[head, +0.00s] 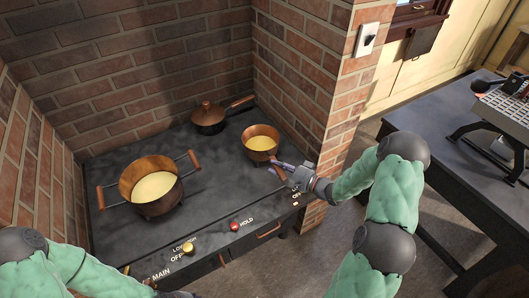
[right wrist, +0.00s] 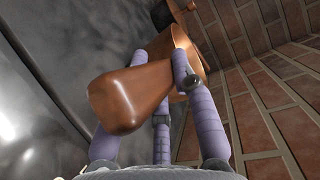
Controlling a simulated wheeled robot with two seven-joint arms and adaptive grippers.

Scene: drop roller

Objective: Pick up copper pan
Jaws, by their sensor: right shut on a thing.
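The small copper pan (head: 260,131) with yellow contents is at the right of the dark stove top, near the brick pillar. My right gripper (head: 283,168) is at its near right side. In the right wrist view the gripper's purple fingers (right wrist: 160,115) are closed around the pan's smooth brown handle (right wrist: 130,98). The copper pan's rim (right wrist: 185,48) shows behind the handle. I cannot tell whether its base touches the stove. My left gripper (head: 176,294) only just shows at the bottom edge, and its fingers cannot be made out.
A large copper pot (head: 128,182) with two wooden handles and yellow contents stands at the left of the stove (head: 205,215). A lidded brown pan (head: 208,122) stands at the back. Brick walls (head: 140,60) close the back and sides. A dark table (head: 425,115) is at the right.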

